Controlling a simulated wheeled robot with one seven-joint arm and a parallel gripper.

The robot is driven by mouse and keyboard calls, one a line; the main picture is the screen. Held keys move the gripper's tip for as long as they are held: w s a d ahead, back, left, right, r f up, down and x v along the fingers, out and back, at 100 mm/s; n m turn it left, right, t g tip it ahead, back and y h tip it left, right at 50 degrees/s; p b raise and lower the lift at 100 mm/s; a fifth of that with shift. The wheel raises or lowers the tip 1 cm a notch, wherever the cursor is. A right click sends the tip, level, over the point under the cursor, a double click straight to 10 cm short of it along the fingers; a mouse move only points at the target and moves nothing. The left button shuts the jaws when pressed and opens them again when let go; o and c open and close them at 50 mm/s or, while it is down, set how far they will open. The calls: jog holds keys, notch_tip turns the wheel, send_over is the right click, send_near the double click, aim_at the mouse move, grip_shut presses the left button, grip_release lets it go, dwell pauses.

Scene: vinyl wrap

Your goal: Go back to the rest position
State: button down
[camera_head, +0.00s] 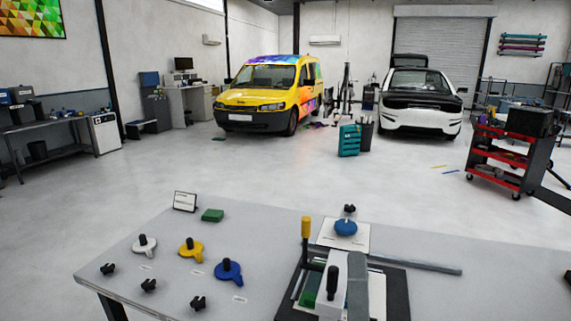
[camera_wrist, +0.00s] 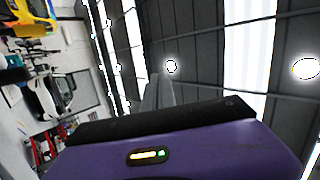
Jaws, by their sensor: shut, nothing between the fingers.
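My gripper (camera_wrist: 158,92) shows in the wrist view beyond its purple and black housing. Its grey fingers are together and hold nothing. The wrist view is turned on its side and looks up at the ceiling, with no table in it. I cannot make out my gripper in the head view. The grey table (camera_head: 240,240) there carries a white knobbed piece (camera_head: 145,245), a yellow one (camera_head: 191,250) and a blue one (camera_head: 228,271). A blue round piece (camera_head: 346,227) lies on a white plate by a fixture with a yellow handle (camera_head: 306,228).
Small black knobs (camera_head: 149,286), a green block (camera_head: 213,215) and a sign (camera_head: 185,201) are on the table. A grey bar (camera_head: 415,264) lies at right. Beyond are a yellow van (camera_head: 268,93), a white car (camera_head: 420,105) and a red cart (camera_head: 497,157), with open floor between.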

jog(key=s+d+f+n+g, duration=0.3)
jog(key=s+f+n+g, duration=0.1)
jog(key=s+f, duration=0.4)
jog(key=s+d+f+n+g+y, duration=0.1)
jog(key=s+d+f+n+g, duration=0.3)
jog(key=s+f, duration=0.5)
jog(key=s+d+f+n+g+y, duration=0.1)
jog(key=s+d+f+n+g, duration=0.2)
jog(key=s+f+n, duration=0.5)
jog(key=s, duration=0.6)
jog(key=shift+d+f+g, duration=0.2)
jog(key=shift+d+g, duration=0.1)
jog(key=shift+g, duration=0.1)
